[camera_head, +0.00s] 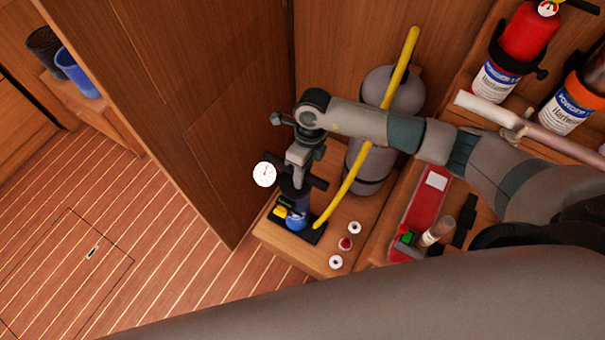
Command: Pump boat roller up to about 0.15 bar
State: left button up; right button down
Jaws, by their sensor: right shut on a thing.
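A hand pump with a blue barrel (298,217) stands on a black base on a wooden ledge, with a round white gauge (264,174) on its left. The gauge needle is too small to read. My right gripper (299,160) comes down from above and is shut on the pump's dark handle (316,184), close above the barrel. A yellow hose (347,187) rises from beside the pump past my arm. A grey rounded cylinder (369,176), seemingly the boat roller, stands behind my arm, which hides its middle. My left gripper is not in view.
Small white and red round pieces (345,243) lie right of the pump. A red tray (418,207) and a small bottle (437,232) are further right. Fire extinguishers (528,35) hang upper right. A wooden panel (200,90) stands close on the left; floor beyond is clear.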

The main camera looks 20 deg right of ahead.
jog(key=c, duration=1.8)
grip_release()
jog(key=shift+s+f, duration=0.15)
jog(key=shift+f, duration=0.1)
jog(key=shift+o, duration=1.3)
notch_tip(320, 180, up, 17)
jog(key=w+d+p, duration=0.2)
jog(key=p, duration=0.6)
jog(key=shift+w+d, duration=0.2)
jog(key=shift+w, duration=0.2)
jog(key=shift+s, duration=0.15)
